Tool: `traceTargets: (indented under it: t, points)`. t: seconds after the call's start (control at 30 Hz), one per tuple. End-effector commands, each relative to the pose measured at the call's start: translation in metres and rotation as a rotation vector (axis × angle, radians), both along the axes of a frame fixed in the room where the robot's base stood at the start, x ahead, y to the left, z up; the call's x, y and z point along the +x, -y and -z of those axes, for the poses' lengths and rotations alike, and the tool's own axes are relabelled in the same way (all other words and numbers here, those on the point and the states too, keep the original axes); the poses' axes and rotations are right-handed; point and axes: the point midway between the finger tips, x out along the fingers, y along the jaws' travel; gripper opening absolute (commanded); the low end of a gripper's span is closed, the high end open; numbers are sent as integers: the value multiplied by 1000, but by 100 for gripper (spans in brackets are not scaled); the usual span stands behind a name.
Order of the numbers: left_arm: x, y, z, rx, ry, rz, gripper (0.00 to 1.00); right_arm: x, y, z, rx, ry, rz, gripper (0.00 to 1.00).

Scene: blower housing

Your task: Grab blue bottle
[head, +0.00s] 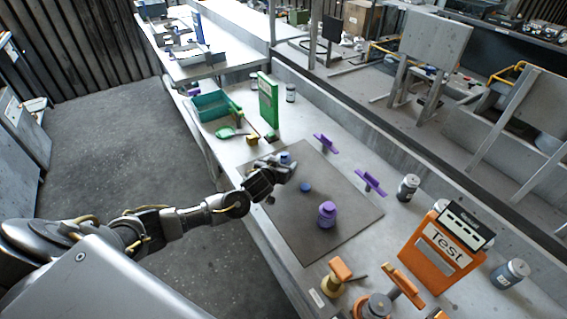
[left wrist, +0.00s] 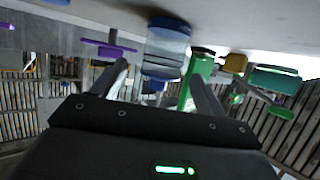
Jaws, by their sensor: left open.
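The blue bottle (head: 286,156) stands on the workbench near the far edge of the dark mat, mostly hidden behind my left gripper (head: 284,170) in the head view. In the left wrist view, which is upside down, a clear and blue bottle (left wrist: 167,48) shows ahead, between the lines of the two fingers. My left gripper (left wrist: 160,78) is open and low over the mat, close to the bottle; I cannot tell whether it touches. My right gripper is not in view.
A small blue object (head: 306,187) and a purple bottle (head: 327,214) are on the dark mat (head: 345,190). Purple-handled tools (head: 370,182) lie along its right side. An orange "Test" box (head: 440,250) stands nearer.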

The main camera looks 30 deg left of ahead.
Motion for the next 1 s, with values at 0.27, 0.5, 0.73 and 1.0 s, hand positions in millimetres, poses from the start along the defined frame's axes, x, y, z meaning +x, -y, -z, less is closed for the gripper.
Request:
traceTargets:
  t: [0.27, 0.5, 0.73, 1.0]
  points:
    - [31, -6, 11, 2, 1, -1, 73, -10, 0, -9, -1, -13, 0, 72]
    - [36, -6, 14, -1, 1, 0, 73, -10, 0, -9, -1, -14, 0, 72]
    - [35, -6, 14, -1, 1, 0, 55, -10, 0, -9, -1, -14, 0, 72]
    - [36, -6, 13, -1, 2, 0, 21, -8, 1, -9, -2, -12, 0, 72]
